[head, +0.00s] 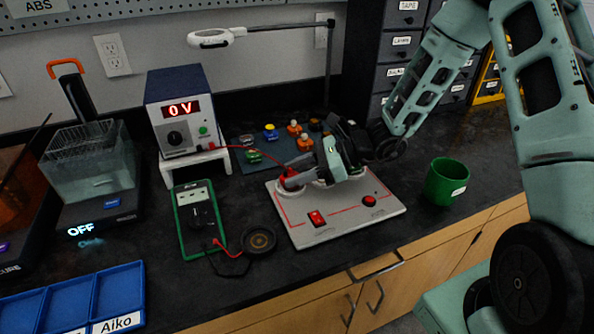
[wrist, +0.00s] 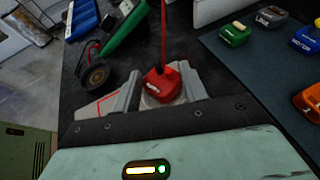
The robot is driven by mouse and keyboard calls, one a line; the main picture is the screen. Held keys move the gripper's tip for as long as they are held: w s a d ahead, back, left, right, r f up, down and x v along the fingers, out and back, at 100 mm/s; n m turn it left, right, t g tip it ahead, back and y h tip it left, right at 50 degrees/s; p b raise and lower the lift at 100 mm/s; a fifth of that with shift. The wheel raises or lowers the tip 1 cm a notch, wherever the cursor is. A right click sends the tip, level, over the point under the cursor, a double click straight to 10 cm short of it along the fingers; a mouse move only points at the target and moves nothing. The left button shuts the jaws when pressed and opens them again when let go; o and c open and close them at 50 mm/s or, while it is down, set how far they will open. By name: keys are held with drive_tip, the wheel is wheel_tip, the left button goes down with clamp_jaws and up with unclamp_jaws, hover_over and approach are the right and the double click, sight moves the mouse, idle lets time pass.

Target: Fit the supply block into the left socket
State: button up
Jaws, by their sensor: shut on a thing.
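The supply block (head: 289,173) is red, with a red lead running to the power supply. It is between the fingers of my gripper (head: 305,168), which is shut on it. In the wrist view the red block (wrist: 161,84) shows between the grey fingers of my gripper (wrist: 160,92), its lead rising from the top. The grey circuit board (head: 330,226) lies on the counter. The block is over the round pale left socket (head: 288,189); I cannot tell whether it is seated. The right-hand socket area is mostly hidden by my gripper.
The power supply (head: 180,112) reads 0 V on a white stand. A green multimeter (head: 186,222) and a round black part (head: 258,241) lie left of the board. A green mug (head: 446,181) stands right. Several coloured blocks sit on a dark mat (head: 240,147) behind.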

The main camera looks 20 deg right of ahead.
drive_tip(key=shift+f+b, duration=0.5)
drive_tip(key=shift+f, duration=0.1)
idle(0.3)
drive_tip(key=o, duration=0.7)
drive_tip(key=shift+p+v, duration=0.55)
drive_tip(key=shift+v, duration=0.2)
drive_tip(key=shift+p+v, duration=2.6)
drive_tip(key=shift+v, duration=2.2)
